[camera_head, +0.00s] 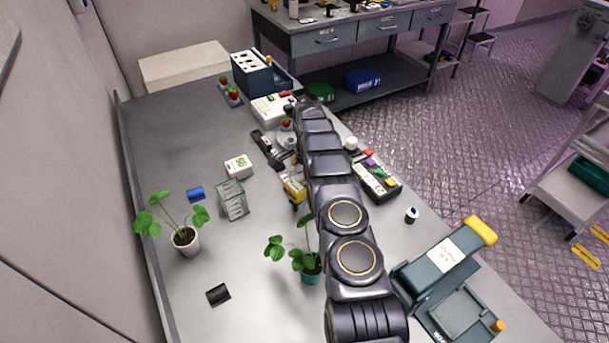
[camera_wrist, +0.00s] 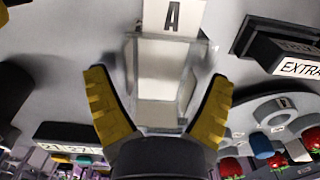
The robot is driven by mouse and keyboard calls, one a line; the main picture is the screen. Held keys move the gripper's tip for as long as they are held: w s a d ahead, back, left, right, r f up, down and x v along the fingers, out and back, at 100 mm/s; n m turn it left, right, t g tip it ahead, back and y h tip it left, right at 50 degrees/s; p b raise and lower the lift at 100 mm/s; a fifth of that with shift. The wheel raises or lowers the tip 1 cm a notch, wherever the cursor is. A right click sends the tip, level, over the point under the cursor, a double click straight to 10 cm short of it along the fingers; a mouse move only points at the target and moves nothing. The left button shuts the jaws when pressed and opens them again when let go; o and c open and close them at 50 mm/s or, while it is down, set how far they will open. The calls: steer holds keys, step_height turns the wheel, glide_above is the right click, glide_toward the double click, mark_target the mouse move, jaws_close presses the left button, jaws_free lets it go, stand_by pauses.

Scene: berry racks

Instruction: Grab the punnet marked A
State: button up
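In the wrist view a clear, empty-looking punnet (camera_wrist: 160,85) stands right in front of my gripper (camera_wrist: 158,76). A white card with a black "A" (camera_wrist: 174,17) is at its far end. The two yellow ribbed fingers are spread, one on each side of the punnet. A gap shows beside the left fingertip; the right fingertip is very near the punnet's wall, and contact cannot be told. In the head view my gripper (camera_head: 293,188) shows as yellow parts low over the table, left of my arm. The punnet cannot be made out there.
Potted plants (camera_head: 186,238) (camera_head: 311,266) stand nearer. A dark block labelled "EXTRA" (camera_wrist: 291,62) and several red berries (camera_wrist: 230,167) lie to the right in the wrist view.

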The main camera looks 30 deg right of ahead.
steer(key=c, duration=0.4)
steer(key=shift+c, duration=0.3)
steer(key=shift+r, duration=0.15)
